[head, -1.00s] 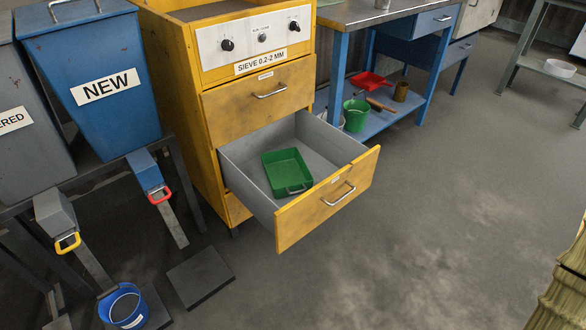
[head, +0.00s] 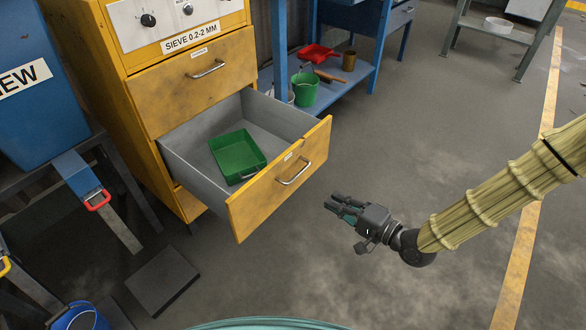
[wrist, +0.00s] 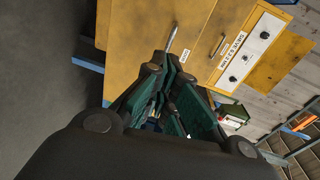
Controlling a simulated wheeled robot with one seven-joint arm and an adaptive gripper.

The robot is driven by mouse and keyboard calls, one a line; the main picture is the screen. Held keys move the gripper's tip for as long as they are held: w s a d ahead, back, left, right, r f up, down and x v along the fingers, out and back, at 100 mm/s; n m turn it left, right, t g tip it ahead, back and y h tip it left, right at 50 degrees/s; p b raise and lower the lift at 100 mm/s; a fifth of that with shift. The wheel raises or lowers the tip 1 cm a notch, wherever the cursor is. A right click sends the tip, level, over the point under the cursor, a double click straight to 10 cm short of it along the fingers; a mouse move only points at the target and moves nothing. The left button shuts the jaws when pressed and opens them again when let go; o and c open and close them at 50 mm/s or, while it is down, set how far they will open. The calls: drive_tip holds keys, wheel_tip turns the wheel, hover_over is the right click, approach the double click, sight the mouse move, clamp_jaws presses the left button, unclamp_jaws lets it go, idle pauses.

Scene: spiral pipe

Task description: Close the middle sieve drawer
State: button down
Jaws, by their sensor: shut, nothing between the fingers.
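The middle sieve drawer (head: 272,190) of the yellow cabinet is pulled well out in the head view. It has a yellow front with a metal handle, grey inner walls and a green tray (head: 237,156) inside. My gripper (head: 334,207) is in front of the drawer, to the right of its front panel and apart from it, with nothing held. In the wrist view the fingers (wrist: 168,70) are shut and point toward a yellow drawer front (wrist: 150,35) with a metal handle. How far the fingertips are from that front is hard to tell.
The top drawer (head: 190,78) above is closed. A blue bench (head: 350,82) with a green bucket (head: 305,88) stands behind to the right. A blue bin (head: 45,120) and a blue bucket (head: 78,317) are on the left.

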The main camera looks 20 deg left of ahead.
wheel_tip(320, 180, up, 3)
drive_tip(key=a+y, duration=0.1)
drive_tip(key=y, duration=0.1)
drive_tip(key=b, duration=0.5)
approach(284, 160)
drive_tip(key=x, duration=0.5)
drive_tip(key=shift+a+f, duration=0.15)
drive_tip(key=shift+b+x, duration=0.3)
drive_tip(key=shift+x, duration=0.6)
drive_tip(key=shift+w, duration=0.1)
